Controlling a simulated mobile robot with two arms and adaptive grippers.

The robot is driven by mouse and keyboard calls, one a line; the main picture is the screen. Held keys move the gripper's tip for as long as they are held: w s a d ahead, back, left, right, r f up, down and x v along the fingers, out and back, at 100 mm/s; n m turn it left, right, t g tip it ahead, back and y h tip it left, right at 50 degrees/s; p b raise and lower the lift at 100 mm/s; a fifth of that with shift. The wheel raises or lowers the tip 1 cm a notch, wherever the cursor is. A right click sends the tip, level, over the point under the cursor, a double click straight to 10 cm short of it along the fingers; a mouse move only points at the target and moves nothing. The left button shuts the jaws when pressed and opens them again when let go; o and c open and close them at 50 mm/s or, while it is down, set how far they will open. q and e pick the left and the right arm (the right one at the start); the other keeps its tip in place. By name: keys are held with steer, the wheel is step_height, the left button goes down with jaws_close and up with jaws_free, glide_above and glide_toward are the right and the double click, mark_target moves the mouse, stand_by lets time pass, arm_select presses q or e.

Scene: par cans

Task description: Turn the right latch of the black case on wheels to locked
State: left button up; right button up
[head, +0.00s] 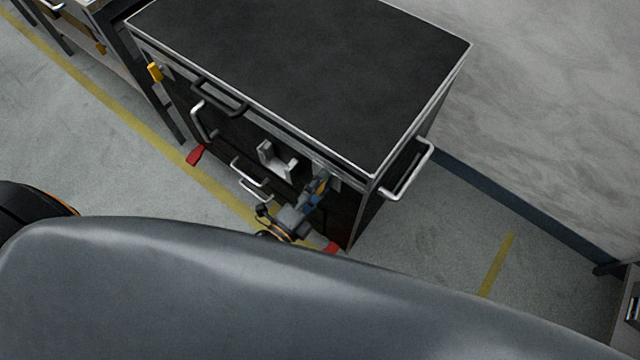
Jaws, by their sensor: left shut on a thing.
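The black case (300,75) with metal edges stands against the wall, its front facing me. Its left latch (155,72) is a yellow handle at the front's upper left. My left gripper (319,190) is at the front's upper right, shut on the right latch (322,184). Only a small yellow-orange bit of that latch shows between the fingers, so its turn angle cannot be told. My right gripper is not in view.
Metal handles (252,178) stick out of the case's front, and another (408,170) from its right side. Red pedals (195,155) show low at the front. A bench (110,70) stands close on the left.

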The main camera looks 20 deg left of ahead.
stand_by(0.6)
arm_select(q)
steer(key=o, duration=1.2)
steer(key=shift+c, duration=0.2)
steer(key=v, duration=1.2)
